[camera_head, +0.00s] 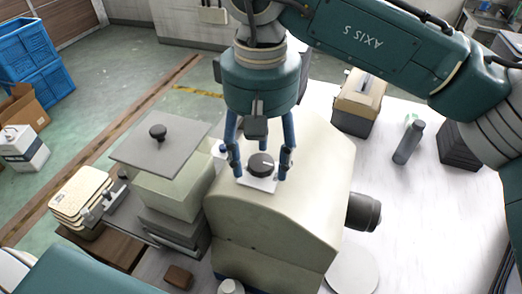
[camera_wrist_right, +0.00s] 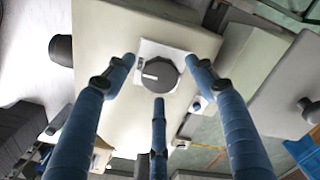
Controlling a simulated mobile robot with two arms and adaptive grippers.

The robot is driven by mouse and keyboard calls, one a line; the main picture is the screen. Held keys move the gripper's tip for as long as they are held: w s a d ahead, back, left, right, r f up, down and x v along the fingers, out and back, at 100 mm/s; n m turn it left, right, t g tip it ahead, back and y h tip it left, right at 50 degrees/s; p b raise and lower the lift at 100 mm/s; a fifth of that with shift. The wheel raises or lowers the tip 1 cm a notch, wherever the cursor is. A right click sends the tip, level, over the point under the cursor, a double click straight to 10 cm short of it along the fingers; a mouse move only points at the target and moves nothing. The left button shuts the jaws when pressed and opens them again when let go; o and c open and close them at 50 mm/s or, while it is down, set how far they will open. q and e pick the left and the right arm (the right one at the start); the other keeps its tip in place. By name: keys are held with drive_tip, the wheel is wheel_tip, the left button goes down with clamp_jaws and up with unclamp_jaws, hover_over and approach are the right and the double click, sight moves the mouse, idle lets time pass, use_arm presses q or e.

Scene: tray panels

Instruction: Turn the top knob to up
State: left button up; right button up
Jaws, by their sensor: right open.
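The top knob (camera_head: 262,164) is a round black dial with a white pointer line, on a white square plate (camera_head: 259,184) on top of a cream, curved housing (camera_head: 305,205). In the right wrist view the knob (camera_wrist_right: 160,76) shows its pointer line towards the left of the picture. My right gripper (camera_head: 261,170) points down over the knob, its blue fingers spread around it. In the right wrist view the gripper (camera_wrist_right: 159,72) is open, with gaps between fingertips and knob, so it holds nothing. My left gripper is not in view.
A grey lid with a black knob (camera_head: 157,133) lies over a pale box left of the housing. A small blue-topped part (camera_head: 222,149) is close to the left finger. A dark cylinder (camera_head: 363,211) sticks out at the right. A bottle (camera_head: 408,142) and toolbox (camera_head: 360,102) stand behind on the white table.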

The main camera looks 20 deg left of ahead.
drive_tip(key=shift+c, duration=0.5)
drive_tip(key=c, duration=1.1)
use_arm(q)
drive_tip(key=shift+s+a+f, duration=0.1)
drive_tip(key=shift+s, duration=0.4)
use_arm(e)
drive_tip(key=shift+o, duration=0.2)
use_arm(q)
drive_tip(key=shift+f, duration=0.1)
